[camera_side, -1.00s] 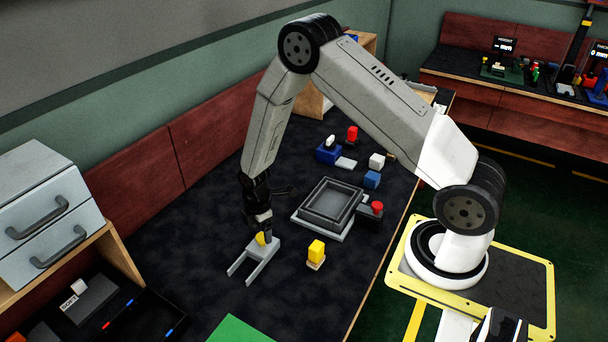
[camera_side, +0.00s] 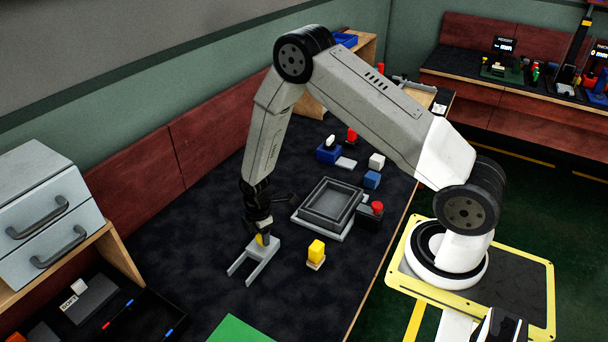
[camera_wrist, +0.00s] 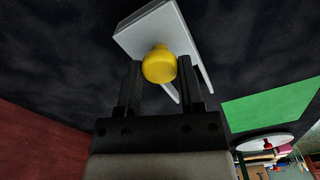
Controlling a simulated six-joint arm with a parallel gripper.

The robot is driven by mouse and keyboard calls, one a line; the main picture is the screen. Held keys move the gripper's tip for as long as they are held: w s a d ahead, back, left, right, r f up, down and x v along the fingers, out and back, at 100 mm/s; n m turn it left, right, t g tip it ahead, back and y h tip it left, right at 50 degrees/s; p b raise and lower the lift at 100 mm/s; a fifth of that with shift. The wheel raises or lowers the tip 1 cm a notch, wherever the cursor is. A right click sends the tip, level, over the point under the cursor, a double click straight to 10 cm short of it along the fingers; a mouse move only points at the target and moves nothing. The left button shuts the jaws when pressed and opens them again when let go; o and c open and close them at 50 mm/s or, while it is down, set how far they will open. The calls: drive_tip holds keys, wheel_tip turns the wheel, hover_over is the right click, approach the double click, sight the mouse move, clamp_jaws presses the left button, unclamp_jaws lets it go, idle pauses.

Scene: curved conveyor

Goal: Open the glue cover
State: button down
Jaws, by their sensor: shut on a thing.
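A light grey forked piece (camera_side: 262,256) lies on the dark table, its two prongs pointing to the lower left. A yellow knob (camera_wrist: 159,64) stands on its solid end and shows only partly in the side view (camera_side: 261,239). My gripper (camera_wrist: 160,72) points down over this piece and is shut on the yellow knob, with one finger on each side of it. In the side view, my gripper (camera_side: 263,234) hides part of the knob. I cannot tell for certain which object is the glue cover.
A grey square tray (camera_side: 328,204) and a box with a red button (camera_side: 376,208) stand to the right. A yellow block on a small base (camera_side: 316,254) is near the forked piece. Blue, white and red items lie farther back. A green mat (camera_side: 240,330) lies in front.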

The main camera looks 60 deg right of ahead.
drive_tip(key=a, duration=0.7)
drive_tip(key=shift+a, duration=0.4)
drive_tip(key=shift+c, duration=1.1)
unclamp_jaws()
drive_tip(key=shift+r, duration=0.1)
wheel_tip(320, 180, up, 8)
drive_tip(key=shift+f, duration=0.2)
drive_tip(key=shift+d+r, duration=0.1)
drive_tip(key=shift+r, duration=0.05)
